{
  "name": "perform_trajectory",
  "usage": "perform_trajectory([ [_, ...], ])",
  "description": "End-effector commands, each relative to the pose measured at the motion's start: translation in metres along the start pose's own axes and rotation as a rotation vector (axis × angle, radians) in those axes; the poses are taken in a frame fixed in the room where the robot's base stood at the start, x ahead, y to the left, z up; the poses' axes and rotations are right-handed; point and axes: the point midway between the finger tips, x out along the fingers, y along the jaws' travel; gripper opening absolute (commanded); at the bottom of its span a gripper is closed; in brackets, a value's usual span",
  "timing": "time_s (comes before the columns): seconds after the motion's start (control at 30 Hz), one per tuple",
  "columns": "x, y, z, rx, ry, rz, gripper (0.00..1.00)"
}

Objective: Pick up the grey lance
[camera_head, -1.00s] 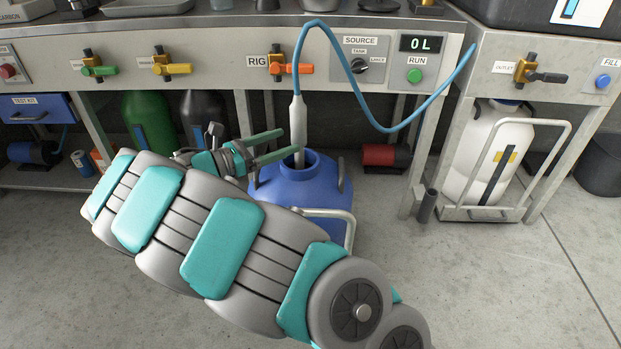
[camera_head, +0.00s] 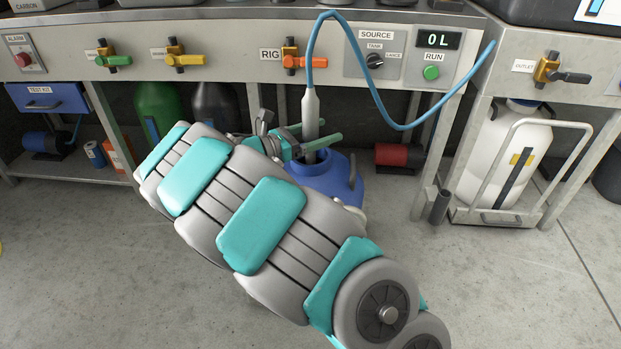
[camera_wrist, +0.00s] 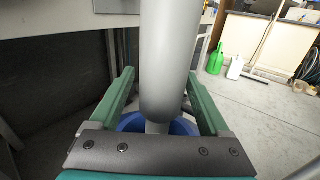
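The grey lance (camera_head: 311,106) stands upright in the mouth of a blue container (camera_head: 345,178), with a blue hose (camera_head: 398,125) running from its top. In the wrist view the lance (camera_wrist: 168,60) rises between the two green fingers of my gripper (camera_wrist: 161,76). A gap shows between the lance and each finger, so the gripper is open around it, not gripping. In the head view my gripper (camera_head: 320,134) is at the lance just above the container mouth. My arm hides part of the container.
The bench front (camera_head: 220,40) with its orange RIG valve (camera_head: 303,62) is above and behind. A red cylinder (camera_head: 398,155) lies to the right of the container. A white tank (camera_head: 505,150) on a trolley stands further right. The floor in front is clear.

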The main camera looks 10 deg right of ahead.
Motion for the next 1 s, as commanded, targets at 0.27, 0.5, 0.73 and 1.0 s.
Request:
perform_trajectory([
  [0.27,-0.0003,-0.0001,0.0002,0.000,0.000,0.000,0.49],
  [0.5,-0.0003,-0.0002,0.0003,0.000,0.000,0.000,0.22],
  [0.73,-0.0003,-0.0001,0.0003,0.000,-0.001,0.000,0.00],
  [1.0,-0.0003,-0.0002,0.0003,0.000,-0.001,0.000,0.00],
])
